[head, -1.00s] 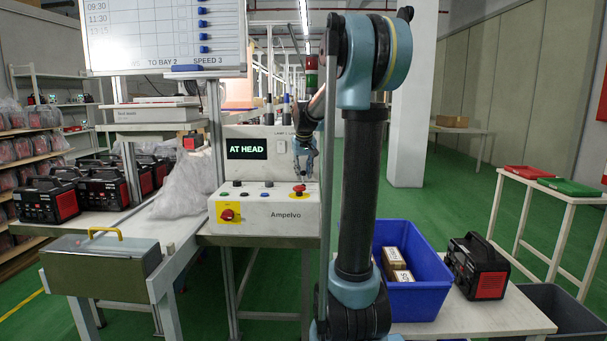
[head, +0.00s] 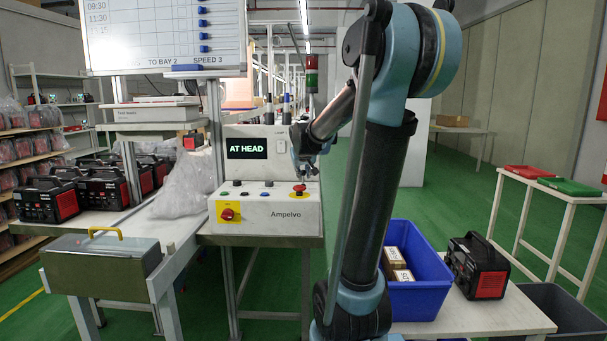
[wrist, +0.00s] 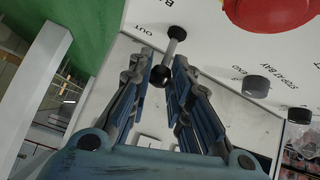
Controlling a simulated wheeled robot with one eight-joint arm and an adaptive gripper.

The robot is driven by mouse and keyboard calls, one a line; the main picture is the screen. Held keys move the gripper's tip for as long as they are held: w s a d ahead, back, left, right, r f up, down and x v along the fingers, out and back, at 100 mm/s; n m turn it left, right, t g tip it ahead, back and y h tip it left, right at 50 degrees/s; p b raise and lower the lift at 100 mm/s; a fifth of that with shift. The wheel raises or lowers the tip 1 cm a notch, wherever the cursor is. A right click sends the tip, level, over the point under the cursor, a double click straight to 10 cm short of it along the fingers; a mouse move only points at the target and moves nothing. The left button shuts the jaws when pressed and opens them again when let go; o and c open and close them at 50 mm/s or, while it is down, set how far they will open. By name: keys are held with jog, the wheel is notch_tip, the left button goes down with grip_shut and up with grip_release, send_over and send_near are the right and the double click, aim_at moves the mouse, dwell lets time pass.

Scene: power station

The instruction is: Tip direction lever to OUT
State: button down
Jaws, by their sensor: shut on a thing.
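In the wrist view the direction lever (wrist: 174,48) is a thin metal stem with a black ball knob, standing out from the white panel. The word OUT (wrist: 140,28) is printed beside its base. My gripper (wrist: 164,62) has one finger on each side of the lever and is shut on it near the knob. In the head view my gripper (head: 302,170) is at the right end of the Ampelvo control box (head: 265,213), just above the red button (head: 299,189). The lever cannot be made out there.
The red button (wrist: 268,12) is close to the lever in the wrist view, with black knobs (wrist: 256,87) further right. The box's display (head: 247,149) reads AT HEAD. A yellow-backed red switch (head: 227,213) is on its front. A blue bin (head: 420,295) stands at the right.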

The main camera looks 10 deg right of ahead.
aim_at(303, 175)
jog(key=shift+s+a+f+t+h, duration=0.15)
jog(key=shift+s+t, duration=0.3)
jog(key=shift+t, duration=0.35)
jog(key=shift+s+f+t+h, duration=0.15)
jog(key=shift+s+t, duration=0.3)
jog(key=shift+t, duration=0.35)
jog(key=shift+s+a+f+t+h, duration=0.15)
jog(key=shift+s+t, duration=0.3)
jog(key=shift+t, duration=0.35)
jog(key=shift+s, duration=0.1)
jog(key=c, duration=1.7)
grip_release()
jog(key=shift+f, duration=0.1)
jog(key=shift+v, duration=5.75)
jog(key=shift+s+f, duration=0.15)
